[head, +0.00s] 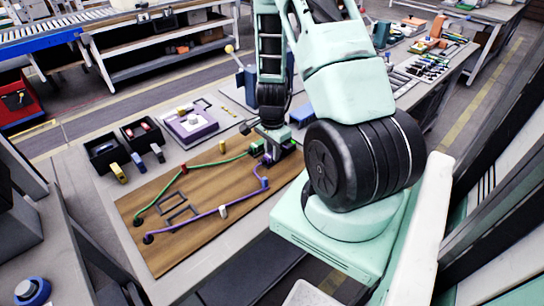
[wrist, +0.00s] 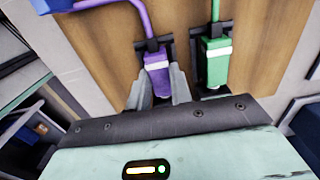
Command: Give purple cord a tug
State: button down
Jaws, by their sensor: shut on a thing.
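The purple cord (head: 190,221) runs across a wooden board from a dark round end at the front left, past a white clip, to a purple connector near my gripper. In the wrist view the purple cord (wrist: 143,18) bends down into the purple connector (wrist: 157,64), which has a white band. My gripper (wrist: 158,88) is shut on this purple connector, one grey finger on each side. The connector's lower end is hidden between the fingers and the gripper body. In the head view my gripper (head: 269,154) is small and partly hidden by my arm.
A green cord (head: 215,165) runs along the board's far side to a green connector (wrist: 217,62), close to the right of my gripper in the wrist view. Dark bins (head: 104,153) and a purple box (head: 192,125) stand behind the wooden board (head: 205,240). The board's front is clear.

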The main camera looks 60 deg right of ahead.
dwell(0.9)
jog(key=c, duration=1.2)
grip_release()
jog(key=shift+c, duration=0.2)
jog(key=shift+r+p, duration=2.9)
jog(key=shift+r, duration=0.6)
